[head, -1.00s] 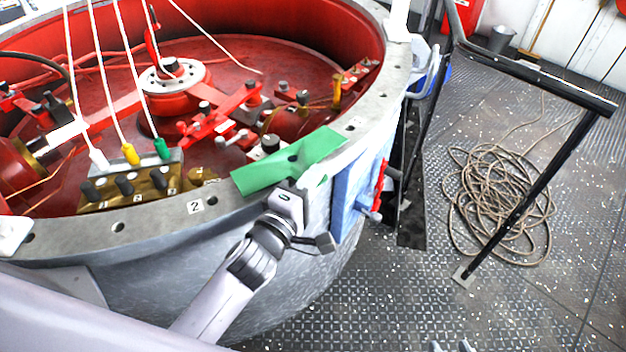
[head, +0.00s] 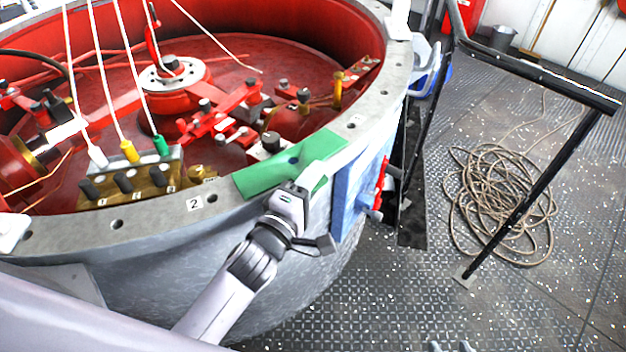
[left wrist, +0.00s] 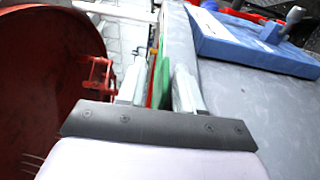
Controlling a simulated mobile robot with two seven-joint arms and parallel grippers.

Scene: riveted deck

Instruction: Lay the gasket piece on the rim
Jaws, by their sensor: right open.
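The gasket piece (head: 265,178) is a flat green curved strip at the near right part of the grey rim (head: 155,216). In the left wrist view the gasket piece (left wrist: 162,78) shows edge-on as a thin green strip between the fingers of my left gripper (left wrist: 158,85). My right gripper (head: 450,346) barely shows at the bottom edge, open and empty.
Inside the red drum stand a terminal block (head: 130,188), wires and red fittings. A black railing (head: 530,185) and coiled rope (head: 500,205) are on the right.

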